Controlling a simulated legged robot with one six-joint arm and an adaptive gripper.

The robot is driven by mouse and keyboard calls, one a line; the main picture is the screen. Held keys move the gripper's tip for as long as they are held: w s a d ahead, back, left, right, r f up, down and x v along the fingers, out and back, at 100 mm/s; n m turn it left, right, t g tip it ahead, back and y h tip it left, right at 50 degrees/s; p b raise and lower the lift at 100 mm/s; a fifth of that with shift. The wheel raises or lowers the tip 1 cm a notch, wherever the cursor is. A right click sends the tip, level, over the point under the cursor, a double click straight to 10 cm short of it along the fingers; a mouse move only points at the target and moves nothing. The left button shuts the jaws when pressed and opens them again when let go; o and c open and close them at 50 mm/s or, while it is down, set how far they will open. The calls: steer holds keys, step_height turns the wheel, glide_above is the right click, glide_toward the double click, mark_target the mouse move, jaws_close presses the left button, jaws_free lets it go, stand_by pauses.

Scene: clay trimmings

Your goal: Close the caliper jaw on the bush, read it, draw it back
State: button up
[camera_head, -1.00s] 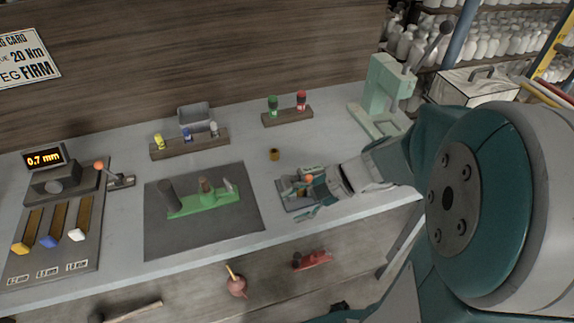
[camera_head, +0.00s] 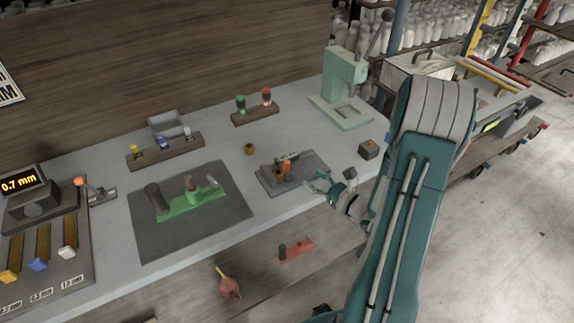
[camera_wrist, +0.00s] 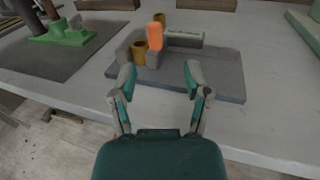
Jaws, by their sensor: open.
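The caliper is a dark grey plate (camera_head: 306,182) near the bench's front edge, with a light grey bar behind and an orange-topped jaw (camera_head: 287,165). A brass bush (camera_head: 279,174) stands upright on the plate just left of the jaw. In the wrist view the orange top (camera_wrist: 155,37) is right beside the bush (camera_wrist: 139,50); I cannot tell whether jaw and bush touch. My gripper (camera_head: 319,184) is open and empty at the plate's right front. In the wrist view its spread fingers (camera_wrist: 160,72) point toward the plate, apart from the jaw.
A second brass piece (camera_head: 249,148) stands on the bench behind the caliper. A dark mat (camera_head: 233,208) with a green fixture (camera_head: 181,206) lies left. A display (camera_head: 20,184) at far left reads 0.7 mm. A green press (camera_head: 343,90) and small dark block (camera_head: 369,150) stand right.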

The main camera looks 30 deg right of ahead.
mark_target(289, 165)
steer(key=x, duration=0.6)
steer(key=a+x, duration=0.1)
steer(key=x, duration=0.2)
steer(key=shift+s, duration=0.2)
steer(key=shift+w+d, duration=0.15)
steer(key=shift+w, duration=0.2)
steer(key=shift+d, duration=0.15)
jaws_close()
